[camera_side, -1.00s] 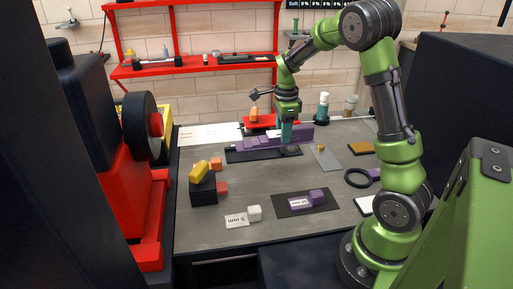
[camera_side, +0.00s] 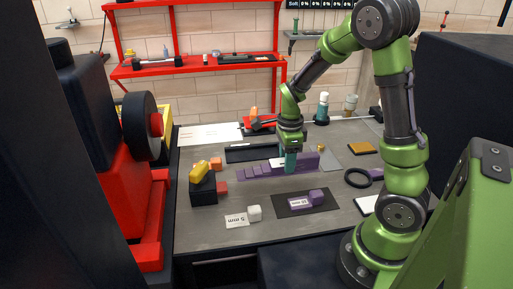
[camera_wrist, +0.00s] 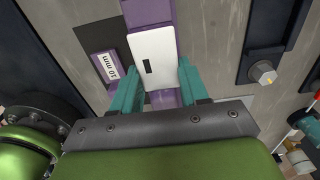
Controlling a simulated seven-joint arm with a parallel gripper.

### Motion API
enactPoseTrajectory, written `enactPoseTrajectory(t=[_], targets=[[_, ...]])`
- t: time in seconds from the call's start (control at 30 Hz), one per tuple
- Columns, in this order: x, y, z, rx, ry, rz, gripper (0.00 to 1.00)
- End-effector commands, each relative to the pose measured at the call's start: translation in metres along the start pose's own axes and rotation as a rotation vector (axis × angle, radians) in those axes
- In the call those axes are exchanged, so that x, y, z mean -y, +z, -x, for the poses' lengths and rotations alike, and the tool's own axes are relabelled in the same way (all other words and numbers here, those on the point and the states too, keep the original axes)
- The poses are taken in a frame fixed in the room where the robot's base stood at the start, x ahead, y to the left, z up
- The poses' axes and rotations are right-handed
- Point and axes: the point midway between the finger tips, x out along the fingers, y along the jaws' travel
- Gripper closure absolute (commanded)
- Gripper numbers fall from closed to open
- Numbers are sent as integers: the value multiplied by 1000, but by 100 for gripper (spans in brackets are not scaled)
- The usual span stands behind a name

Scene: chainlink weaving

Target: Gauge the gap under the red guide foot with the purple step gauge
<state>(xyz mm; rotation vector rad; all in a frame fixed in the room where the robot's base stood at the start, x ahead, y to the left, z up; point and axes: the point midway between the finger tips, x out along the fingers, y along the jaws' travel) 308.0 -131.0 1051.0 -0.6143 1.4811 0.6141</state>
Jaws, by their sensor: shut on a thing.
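The purple step gauge (camera_side: 258,171) is a long bar with steps that rise to the right. My gripper (camera_side: 290,164) is shut on it from above, near its taller right half. In the wrist view my teal fingers (camera_wrist: 158,84) stand on either side of the gauge (camera_wrist: 165,99), with a white plate on its top between them. The gauge hangs in front of its dark tray (camera_side: 245,153); its exact height over the table is unclear. A small red block (camera_side: 222,187) sits beside a black block; I cannot tell whether it is the red guide foot.
A black block (camera_side: 202,193) with yellow and orange pieces stands at the left. A purple block on a dark mat (camera_side: 327,206) bears a 10 mm label. A black ring (camera_side: 356,179) lies right.

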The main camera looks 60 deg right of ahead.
Motion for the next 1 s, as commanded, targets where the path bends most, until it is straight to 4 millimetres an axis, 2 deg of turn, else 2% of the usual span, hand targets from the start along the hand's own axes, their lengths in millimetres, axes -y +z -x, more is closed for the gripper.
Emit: enactPoseTrajectory(t=[0.3,0.5,1.0], targets=[[0,-1,-32,-3,3,-1,89],[0,0,-46,-1,1,0,89],[0,0,-52,0,0,0,89]])
